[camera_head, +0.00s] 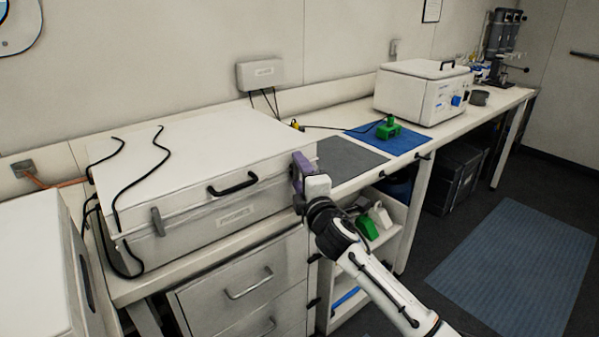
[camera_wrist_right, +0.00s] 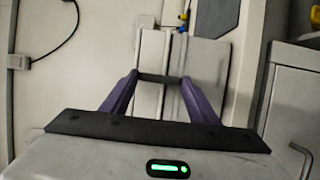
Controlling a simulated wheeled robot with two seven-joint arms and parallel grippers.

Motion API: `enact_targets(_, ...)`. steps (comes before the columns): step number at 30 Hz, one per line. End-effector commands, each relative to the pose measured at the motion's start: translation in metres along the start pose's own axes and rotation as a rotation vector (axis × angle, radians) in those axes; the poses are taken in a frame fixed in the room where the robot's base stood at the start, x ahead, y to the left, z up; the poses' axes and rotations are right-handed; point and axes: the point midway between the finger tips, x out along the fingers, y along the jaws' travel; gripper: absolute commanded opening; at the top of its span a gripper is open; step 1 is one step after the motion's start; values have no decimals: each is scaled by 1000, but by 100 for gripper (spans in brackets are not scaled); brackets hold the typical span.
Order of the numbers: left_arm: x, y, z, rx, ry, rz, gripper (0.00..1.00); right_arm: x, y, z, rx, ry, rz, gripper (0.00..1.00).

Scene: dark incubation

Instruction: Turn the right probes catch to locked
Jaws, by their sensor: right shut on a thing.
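The large white box (camera_head: 200,165) lies on the bench at the left, its lid down and a black handle (camera_head: 233,184) on its front. A grey catch (camera_head: 157,222) hangs upright at the left of its front. My right gripper (camera_head: 297,172), with purple fingers, is at the right end of the box front and hides the right catch in the head view. In the right wrist view, my purple fingertips (camera_wrist_right: 160,82) close on the ends of a short grey bar, the right catch (camera_wrist_right: 160,78). The bar lies crosswise between them. My left gripper is not in view.
Black cables (camera_head: 140,180) lie over the box lid. A grey mat (camera_head: 345,158) and a blue mat (camera_head: 395,137) with a green object (camera_head: 388,129) lie to the right. A white device (camera_head: 420,90) stands farther back. Drawers (camera_head: 245,285) are below the box.

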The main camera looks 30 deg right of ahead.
Motion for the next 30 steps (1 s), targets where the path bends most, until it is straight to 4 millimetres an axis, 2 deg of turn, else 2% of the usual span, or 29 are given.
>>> enact_targets(11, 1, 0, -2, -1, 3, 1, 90, 0, -1, 0, 9, -1, -4, 32)
enact_targets(12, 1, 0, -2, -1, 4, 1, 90, 0, -1, 0, 9, -1, -4, 60)
enact_targets(15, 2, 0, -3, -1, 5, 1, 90, 0, 0, 0, 8, -1, -3, 73)
enact_targets(25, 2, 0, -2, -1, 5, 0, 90, -3, -1, 0, 5, 0, -3, 73)
enact_targets(30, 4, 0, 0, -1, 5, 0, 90, -23, -2, 0, 5, 1, -3, 73)
